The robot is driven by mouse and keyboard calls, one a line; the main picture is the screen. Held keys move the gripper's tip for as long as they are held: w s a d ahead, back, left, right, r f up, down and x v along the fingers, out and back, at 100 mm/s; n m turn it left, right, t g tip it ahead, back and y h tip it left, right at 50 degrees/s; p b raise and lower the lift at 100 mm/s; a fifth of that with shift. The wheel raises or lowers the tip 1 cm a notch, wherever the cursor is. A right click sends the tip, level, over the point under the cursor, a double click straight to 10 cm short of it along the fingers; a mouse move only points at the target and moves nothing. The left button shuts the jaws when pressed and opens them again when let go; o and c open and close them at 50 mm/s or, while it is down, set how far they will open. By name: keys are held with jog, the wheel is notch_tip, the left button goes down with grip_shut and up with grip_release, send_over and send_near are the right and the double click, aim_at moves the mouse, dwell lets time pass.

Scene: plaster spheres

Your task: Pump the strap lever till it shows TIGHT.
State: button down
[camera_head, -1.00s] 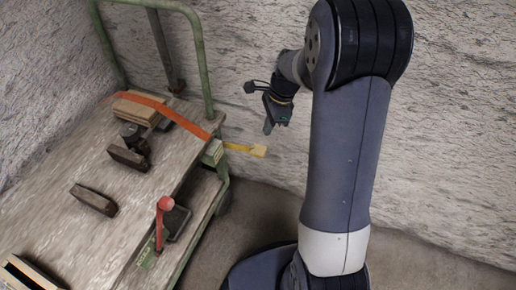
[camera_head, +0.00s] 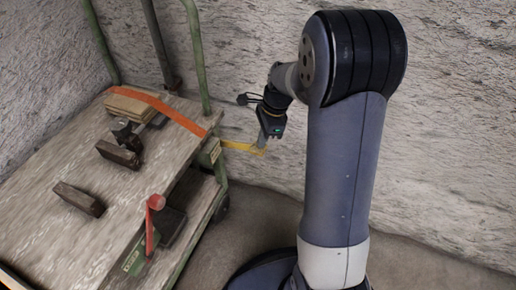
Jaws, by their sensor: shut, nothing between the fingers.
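A yellow lever (camera_head: 237,146) sticks out from that block to the right, roughly level. My gripper (camera_head: 262,146) is shut and empty, pointing down at the lever's outer end. It overlaps that end in the picture; I cannot tell whether they touch. No TIGHT marking can be read.
The cart (camera_head: 60,240) has a wooden deck and green rails. A red-knobbed lever (camera_head: 153,218) stands by its near right edge, beside a green plate (camera_head: 133,260). Dark blocks (camera_head: 79,199) lie on the deck. A rough pale wall (camera_head: 440,150) stands behind my arm.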

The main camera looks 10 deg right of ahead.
jog(key=shift+d+b+x, duration=0.2)
jog(key=shift+b+x, duration=0.15)
jog(key=shift+x, duration=0.4)
jog(key=shift+d+b+x, duration=0.15)
jog(key=shift+b+x, duration=0.15)
jog(key=shift+x, duration=0.4)
jog(key=shift+d+b+x, duration=0.2)
jog(key=shift+b+x, duration=0.15)
jog(key=shift+x, duration=0.4)
jog(key=shift+d+r+p, duration=0.15)
jog(key=shift+d+p, duration=0.1)
jog(key=shift+p, duration=0.1)
jog(key=shift+d+r+p, duration=0.15)
jog(key=shift+d+p, duration=0.2)
jog(key=shift+d, duration=0.25)
jog(key=shift+d+r+p, duration=0.15)
jog(key=shift+d+p, duration=0.15)
jog(key=shift+d, duration=0.35)
